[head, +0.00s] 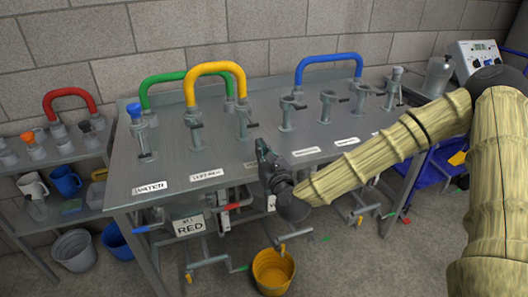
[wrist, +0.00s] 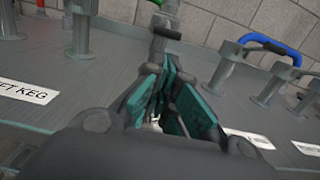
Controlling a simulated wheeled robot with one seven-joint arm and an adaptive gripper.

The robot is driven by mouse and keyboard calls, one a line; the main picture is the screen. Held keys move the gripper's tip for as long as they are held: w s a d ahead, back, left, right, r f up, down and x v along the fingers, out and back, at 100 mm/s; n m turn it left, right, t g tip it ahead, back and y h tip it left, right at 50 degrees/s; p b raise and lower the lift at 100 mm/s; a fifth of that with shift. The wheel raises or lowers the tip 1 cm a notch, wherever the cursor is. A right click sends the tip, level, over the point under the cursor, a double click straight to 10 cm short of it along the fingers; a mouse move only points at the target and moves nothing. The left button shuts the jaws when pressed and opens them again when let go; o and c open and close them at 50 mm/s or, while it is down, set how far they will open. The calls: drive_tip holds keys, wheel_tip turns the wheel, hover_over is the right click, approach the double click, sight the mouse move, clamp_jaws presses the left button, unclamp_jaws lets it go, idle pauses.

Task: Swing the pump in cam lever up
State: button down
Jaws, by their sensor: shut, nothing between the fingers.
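A row of grey upright couplings with dark cam levers stands on the steel bench. The pump in label is not readable; one label beyond my gripper is mostly hidden. The coupling (head: 243,122) nearest my gripper carries the right end of the yellow hose (head: 215,68). Its dark cam lever (wrist: 166,33) sticks out near its top, just beyond my fingertips in the wrist view. My gripper (head: 262,148) is shut and empty over the bench's front part, in front of that coupling. In the wrist view its teal-padded fingers (wrist: 163,72) point at the coupling; contact cannot be told.
The left keg coupling (head: 196,138) and a blue-capped coupling (head: 140,132) stand left. A blue hose (head: 328,60) arches between couplings at right. A green hose (head: 165,78) runs behind. Valves and a yellow bucket (head: 273,272) are below the bench.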

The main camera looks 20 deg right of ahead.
drive_tip(key=w, duration=0.6)
drive_tip(key=shift+w+a+r, duration=0.1)
drive_tip(key=shift+w+r, duration=0.1)
